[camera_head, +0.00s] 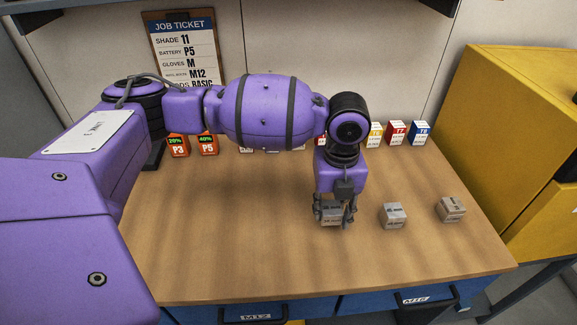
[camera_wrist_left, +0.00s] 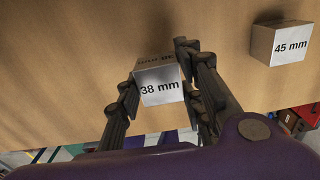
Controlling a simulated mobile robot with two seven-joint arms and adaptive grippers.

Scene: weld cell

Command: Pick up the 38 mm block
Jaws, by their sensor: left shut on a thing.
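The 38 mm block (camera_wrist_left: 160,88) is a grey cube with its size printed in black, seen in the left wrist view between my fingers. In the head view the block (camera_head: 331,213) is at the table's middle right. My left gripper (camera_head: 335,213) points down with its fingers on either side of the block and is shut on it. The gripper fingers also show in the left wrist view (camera_wrist_left: 160,95). I cannot tell whether the block touches the table. My right gripper is in neither view.
A 45 mm block (camera_wrist_left: 284,44) stands to the right; in the head view a grey block (camera_head: 393,215) and another grey block (camera_head: 452,209) stand right of my gripper. Small coloured boxes (camera_head: 396,133) line the back of the wooden table (camera_head: 240,240). A yellow cabinet (camera_head: 500,110) borders the right.

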